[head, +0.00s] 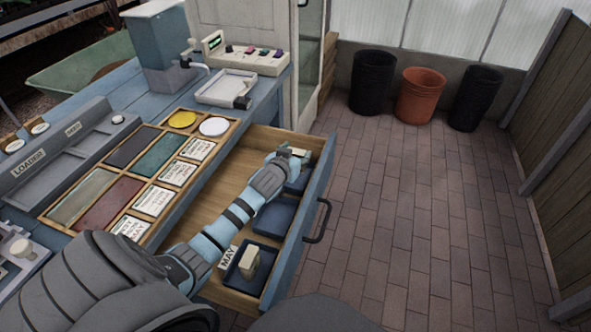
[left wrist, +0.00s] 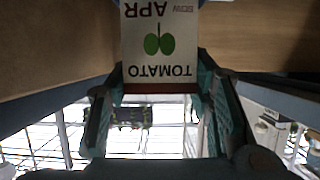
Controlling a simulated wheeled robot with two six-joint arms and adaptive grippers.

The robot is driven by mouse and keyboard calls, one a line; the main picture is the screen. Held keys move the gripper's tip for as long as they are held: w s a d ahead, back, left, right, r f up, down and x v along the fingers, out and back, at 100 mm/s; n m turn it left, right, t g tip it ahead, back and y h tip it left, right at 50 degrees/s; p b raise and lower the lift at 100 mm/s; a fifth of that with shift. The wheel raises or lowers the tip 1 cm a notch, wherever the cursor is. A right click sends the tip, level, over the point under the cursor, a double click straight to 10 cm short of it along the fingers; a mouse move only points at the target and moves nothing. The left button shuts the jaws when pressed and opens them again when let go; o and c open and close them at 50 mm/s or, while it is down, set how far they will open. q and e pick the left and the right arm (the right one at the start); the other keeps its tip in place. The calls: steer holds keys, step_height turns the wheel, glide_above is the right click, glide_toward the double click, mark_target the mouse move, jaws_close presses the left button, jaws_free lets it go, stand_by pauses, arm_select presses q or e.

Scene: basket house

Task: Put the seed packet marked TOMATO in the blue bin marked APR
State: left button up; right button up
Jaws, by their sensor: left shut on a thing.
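My left gripper (head: 289,153) is shut on the TOMATO seed packet, over the far end of the open drawer (head: 321,190). In the left wrist view the packet (left wrist: 160,50) sits between the fingers (left wrist: 160,105). It is pale with a green leaf mark and reads TOMATO, SOW APR upside down. Blue bins stand in a row in the drawer: a far one (head: 299,183) below my gripper, a middle one (head: 268,226), and a near one (head: 236,277) beside a MAY label (head: 229,257). No APR bin label is readable; my arm hides part of the row. My right gripper is out of view.
A beige block (head: 249,261) stands in the near bin. The blue bench (head: 130,90) carries a compartment tray with cards (head: 152,201), a LOADER unit (head: 62,160), a white tray (head: 226,88) and a button panel (head: 255,60).

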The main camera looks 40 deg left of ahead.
arm_select(q)
step_height(320, 180, down, 4)
steer(key=shift+r+b, duration=0.2)
steer(key=shift+b, duration=0.6)
steer(key=shift+f, duration=0.35)
steer(key=shift+r, duration=0.15)
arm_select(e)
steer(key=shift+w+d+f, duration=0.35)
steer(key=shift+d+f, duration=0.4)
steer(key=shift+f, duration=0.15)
arm_select(q)
steer(key=o, duration=0.9)
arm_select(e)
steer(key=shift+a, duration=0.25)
